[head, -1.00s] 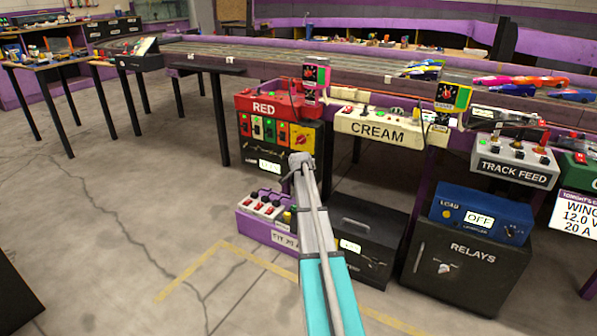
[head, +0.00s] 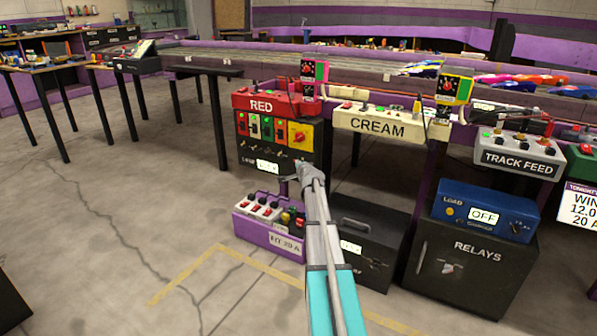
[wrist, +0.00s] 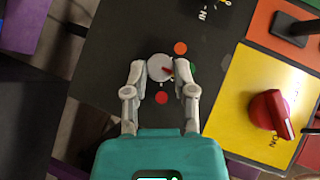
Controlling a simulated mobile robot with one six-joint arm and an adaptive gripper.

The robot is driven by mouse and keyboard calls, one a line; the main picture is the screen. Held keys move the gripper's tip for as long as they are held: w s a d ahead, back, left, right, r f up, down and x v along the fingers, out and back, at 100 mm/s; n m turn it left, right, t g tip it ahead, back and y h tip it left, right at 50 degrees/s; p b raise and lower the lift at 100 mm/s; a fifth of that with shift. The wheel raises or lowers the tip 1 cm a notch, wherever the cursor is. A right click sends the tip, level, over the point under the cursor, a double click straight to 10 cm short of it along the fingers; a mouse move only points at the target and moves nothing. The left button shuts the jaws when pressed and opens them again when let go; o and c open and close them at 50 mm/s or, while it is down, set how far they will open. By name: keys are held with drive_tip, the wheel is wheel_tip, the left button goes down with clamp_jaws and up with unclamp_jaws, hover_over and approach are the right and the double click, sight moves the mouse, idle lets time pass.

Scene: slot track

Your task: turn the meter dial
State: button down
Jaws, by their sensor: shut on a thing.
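The pointer lies at the dial's right side, near the green dot. In the head view my gripper (head: 303,170) is at the lower right of the dark panel (head: 248,151) under the RED box (head: 262,104). The dial is hidden there behind my gripper.
A yellow plate with a red rotary knob (wrist: 270,110) lies right of the dial in the wrist view. A purple switch box (head: 268,233) and a black case (head: 372,222) stand on the floor below.

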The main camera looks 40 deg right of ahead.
drive_tip(key=shift+s+d+m+t+b, duration=0.1)
drive_tip(key=shift+d+m+t+b, duration=0.2)
drive_tip(key=shift+t+b, duration=0.1)
idle(0.4)
drive_tip(key=c, duration=0.7)
unclamp_jaws()
drive_tip(key=shift+f, duration=0.1)
drive_tip(key=shift+c, duration=0.2)
drive_tip(key=o, duration=0.3)
drive_tip(key=shift+a, duration=0.2)
